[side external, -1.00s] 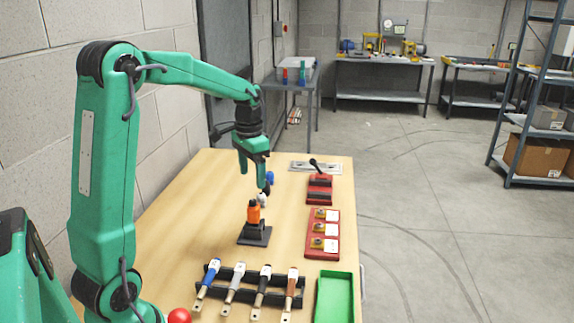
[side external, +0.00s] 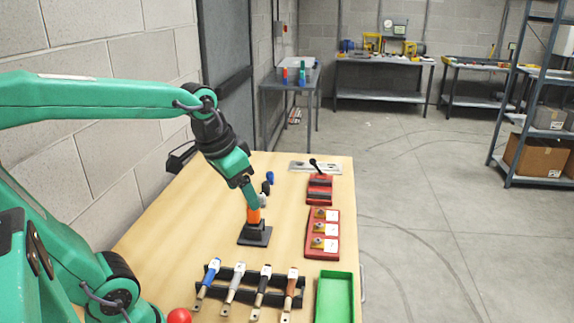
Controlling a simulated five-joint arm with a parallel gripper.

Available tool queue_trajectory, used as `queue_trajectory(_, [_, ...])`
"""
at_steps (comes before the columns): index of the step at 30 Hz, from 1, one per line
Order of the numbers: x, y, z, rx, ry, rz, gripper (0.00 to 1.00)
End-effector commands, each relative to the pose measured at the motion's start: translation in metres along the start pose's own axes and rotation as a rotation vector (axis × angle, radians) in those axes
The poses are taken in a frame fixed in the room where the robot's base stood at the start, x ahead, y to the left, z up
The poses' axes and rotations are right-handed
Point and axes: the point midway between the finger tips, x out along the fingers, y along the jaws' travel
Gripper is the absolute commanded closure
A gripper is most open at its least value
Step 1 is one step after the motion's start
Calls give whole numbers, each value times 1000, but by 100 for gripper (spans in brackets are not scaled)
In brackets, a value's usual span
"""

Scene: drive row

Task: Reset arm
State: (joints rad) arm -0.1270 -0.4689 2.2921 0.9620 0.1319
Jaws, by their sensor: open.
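My gripper (side external: 258,197) is green and points down and to the right over the wooden table (side external: 185,233). Its fingertips are close to the top of an orange piece (side external: 254,216) on a black stand (side external: 255,236). The fingers overlap the orange piece's top in the picture, and I cannot tell whether they touch it. The gripper is open, with no held object visible. Behind it are a grey-white piece (side external: 263,201), a dark piece (side external: 265,187) and a blue piece (side external: 270,177).
Several handled tools lie across a black rack (side external: 250,283) at the front, left of a green tray (side external: 334,298). A red board (side external: 322,232) and a red device with a black lever (side external: 319,188) line the right side. A red ball (side external: 179,316) is at the bottom.

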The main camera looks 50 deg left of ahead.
Motion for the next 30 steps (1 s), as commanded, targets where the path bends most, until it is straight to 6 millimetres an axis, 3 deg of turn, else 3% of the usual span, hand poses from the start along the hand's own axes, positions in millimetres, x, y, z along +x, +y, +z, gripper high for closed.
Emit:
queue_trajectory(6, [-8, 22, 30, -4, 81, 21, 31])
queue_trajectory(12, [-9, 33, 48, -13, 126, 38, 31])
queue_trajectory(30, [-8, 36, 53, -16, 138, 43, 31])
